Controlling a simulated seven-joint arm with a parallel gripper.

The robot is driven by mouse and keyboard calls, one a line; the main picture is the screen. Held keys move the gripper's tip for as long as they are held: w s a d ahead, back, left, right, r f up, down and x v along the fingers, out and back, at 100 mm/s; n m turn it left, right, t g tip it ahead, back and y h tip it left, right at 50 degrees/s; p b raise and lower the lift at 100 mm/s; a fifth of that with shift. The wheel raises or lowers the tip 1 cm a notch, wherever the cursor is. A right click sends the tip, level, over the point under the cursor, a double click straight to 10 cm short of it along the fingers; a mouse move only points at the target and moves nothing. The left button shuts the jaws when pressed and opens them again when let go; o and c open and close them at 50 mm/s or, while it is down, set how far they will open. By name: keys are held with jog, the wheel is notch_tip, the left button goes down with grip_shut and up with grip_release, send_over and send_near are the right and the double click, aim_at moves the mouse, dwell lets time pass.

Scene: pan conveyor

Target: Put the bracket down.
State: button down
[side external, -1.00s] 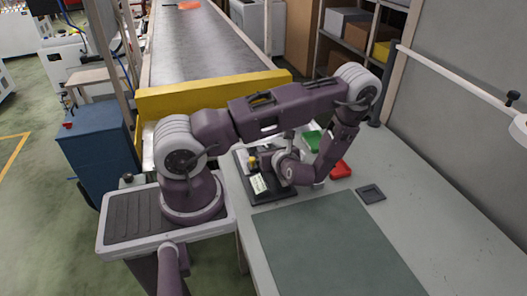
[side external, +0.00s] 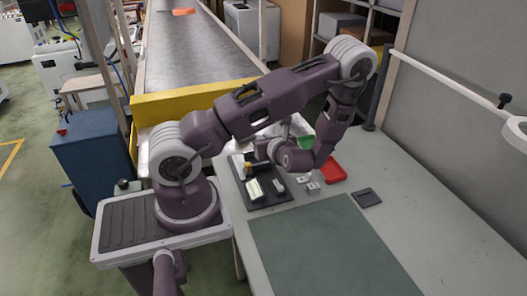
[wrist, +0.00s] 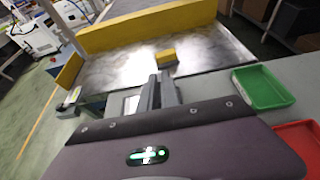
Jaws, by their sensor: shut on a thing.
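My gripper (wrist: 158,92) is shut; its grey fingers are close together in the wrist view. The bracket between them is mostly hidden and its shape cannot be made out. In the side view my gripper (side external: 264,164) points left, low over the dark board (side external: 270,203) on the bench. A small yellow block (side external: 248,168) stands by the fingertips at the board's left side. A yellow block (wrist: 166,56) also shows just beyond the fingers in the wrist view. A pale label plate (side external: 254,189) and a small grey part (side external: 279,184) are on the board.
Small metal pieces (side external: 313,187) lie on the bench right of the board, near a red tray (side external: 333,172) and a green tray (wrist: 262,87). A dark square pad (side external: 367,197) lies farther right. A yellow guard (side external: 195,101) crosses the conveyor end. The green mat (side external: 330,245) is clear.

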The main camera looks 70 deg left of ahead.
jog(key=w+d+r+m+t+h, duration=0.2)
jog(key=w+d+m+t, duration=0.3)
jog(key=w, duration=0.4)
jog(key=w+d+r+m+t+h, duration=0.2)
jog(key=w+d+m+t, duration=0.2)
jog(key=w+d, duration=0.45)
jog(key=shift+t, duration=0.3)
notch_tip(320, 180, down, 10)
jog(key=shift+w+a+f, duration=0.1)
jog(key=shift+w+a, duration=0.05)
jog(key=c, duration=1.9)
grip_release()
jog(key=shift+f, duration=0.1)
